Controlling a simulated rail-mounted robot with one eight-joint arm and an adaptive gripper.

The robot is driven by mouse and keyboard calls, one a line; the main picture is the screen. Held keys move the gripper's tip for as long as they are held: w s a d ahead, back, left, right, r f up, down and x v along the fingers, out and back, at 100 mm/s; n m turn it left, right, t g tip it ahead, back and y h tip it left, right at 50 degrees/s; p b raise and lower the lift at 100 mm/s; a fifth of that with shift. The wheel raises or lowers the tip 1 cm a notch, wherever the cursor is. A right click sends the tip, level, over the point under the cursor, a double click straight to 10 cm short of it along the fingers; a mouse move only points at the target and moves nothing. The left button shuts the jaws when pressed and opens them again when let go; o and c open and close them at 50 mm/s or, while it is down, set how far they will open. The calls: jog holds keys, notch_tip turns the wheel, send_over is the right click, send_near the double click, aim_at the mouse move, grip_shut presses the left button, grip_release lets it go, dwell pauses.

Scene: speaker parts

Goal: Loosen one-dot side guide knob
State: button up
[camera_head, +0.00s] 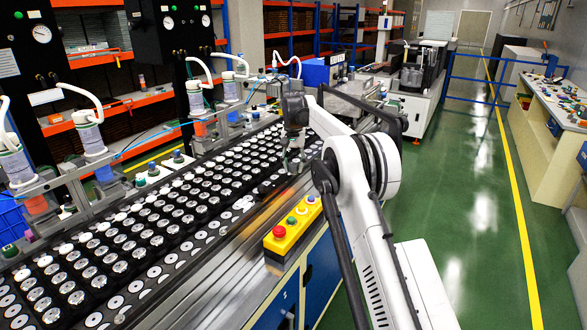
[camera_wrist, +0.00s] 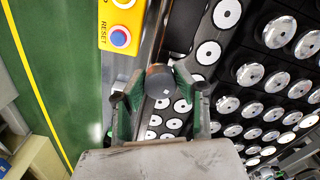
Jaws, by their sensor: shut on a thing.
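In the wrist view a dark round knob (camera_wrist: 160,79) with one small light dot on its top sits between the two fingers of my gripper (camera_wrist: 160,90). The fingers are shut on it, one on each side. In the head view my gripper (camera_head: 293,163) points down at the right edge of the speaker conveyor. The knob is too small and too hidden there to make out.
A yellow button box (camera_head: 293,228) stands close in front of my gripper on the conveyor's edge; it also shows in the wrist view (camera_wrist: 122,20). Rows of speaker parts (camera_head: 150,225) fill the conveyor to the left. The green floor (camera_head: 465,190) at right is clear.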

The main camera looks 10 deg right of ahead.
jog(key=shift+n, duration=1)
jog(key=o, duration=1.2)
